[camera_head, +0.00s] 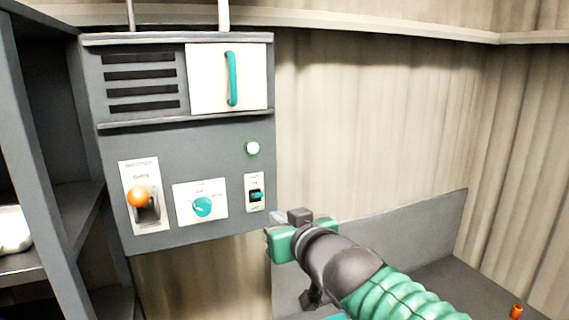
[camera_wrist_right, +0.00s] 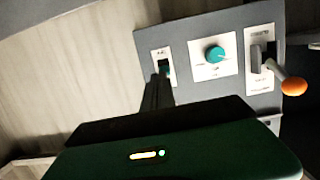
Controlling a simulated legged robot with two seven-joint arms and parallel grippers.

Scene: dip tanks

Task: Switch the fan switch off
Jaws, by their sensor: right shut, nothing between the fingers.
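A small teal and black switch (camera_head: 256,195) sits on a narrow white plate at the lower right of the grey control panel (camera_head: 200,140). Its label is too small to read. My right gripper (camera_head: 273,238) is shut and empty, just below and to the right of this plate in the head view. In the right wrist view the switch (camera_wrist_right: 165,69) shows just beyond the dark fingers (camera_wrist_right: 157,92), which hide the lower part of its plate. I cannot tell whether the fingertips touch it. My left gripper is not in view.
A teal knob (camera_head: 202,207) and a lever with an orange ball (camera_head: 138,197) are left of the switch. A pale round light (camera_head: 252,148) is above it. Grey shelving (camera_head: 40,150) stands at left. A low grey panel (camera_head: 400,235) runs along the corrugated wall.

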